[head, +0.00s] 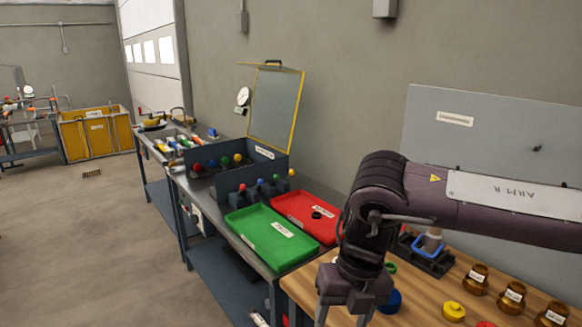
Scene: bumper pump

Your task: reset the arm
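My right arm (500,200), marked ARM R, reaches in from the right and bends down over the near wooden bench. Its gripper (343,315) points down at the bottom edge of the head view. Its two fingers stand apart, with nothing seen between them; the tips are cut off by the frame. My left arm and gripper are not in view.
A green tray (272,240) and a red tray (310,214) lie on the metal bench. Brass parts (513,297), a yellow cap (453,311) and a blue part (390,300) sit on the wooden bench (425,306). Floor on the left is mostly clear.

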